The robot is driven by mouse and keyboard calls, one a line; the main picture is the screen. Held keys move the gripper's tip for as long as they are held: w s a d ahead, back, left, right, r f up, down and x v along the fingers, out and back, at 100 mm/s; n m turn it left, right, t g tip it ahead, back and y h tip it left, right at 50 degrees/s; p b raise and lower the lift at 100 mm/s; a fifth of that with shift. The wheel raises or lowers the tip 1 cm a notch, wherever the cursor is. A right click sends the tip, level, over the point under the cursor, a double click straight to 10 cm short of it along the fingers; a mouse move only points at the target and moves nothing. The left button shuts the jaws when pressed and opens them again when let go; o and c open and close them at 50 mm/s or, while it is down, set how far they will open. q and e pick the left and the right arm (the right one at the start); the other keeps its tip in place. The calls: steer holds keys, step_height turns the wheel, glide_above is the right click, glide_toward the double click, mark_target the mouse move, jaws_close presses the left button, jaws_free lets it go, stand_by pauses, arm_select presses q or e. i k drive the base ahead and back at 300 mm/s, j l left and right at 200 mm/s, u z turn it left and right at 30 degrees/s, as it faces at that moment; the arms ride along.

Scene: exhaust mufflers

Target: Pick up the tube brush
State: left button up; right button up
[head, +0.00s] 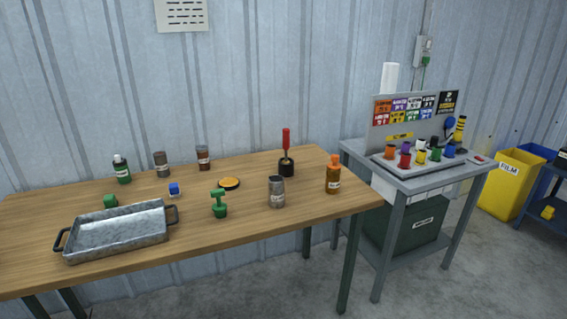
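A red-handled tool (286,139) stands upright with its lower end at a short black base or holder (286,167), near the back right of the wooden table (130,194). It looks most like the tube brush, but no bristles show, so I cannot be sure. A grey metal cylinder (276,192) stands in front of it, apart from it. An orange-brown bottle (333,175) stands to its right. Neither of my grippers is in view.
A metal tray (118,232) with dark handles lies front left. A grey side table (412,176) with coloured containers stands right.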

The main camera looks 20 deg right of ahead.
mark_target(286, 132)
steer(key=i+l+u, duration=0.55)
steer(key=i+l, duration=0.1)
steer(key=l, duration=0.1)
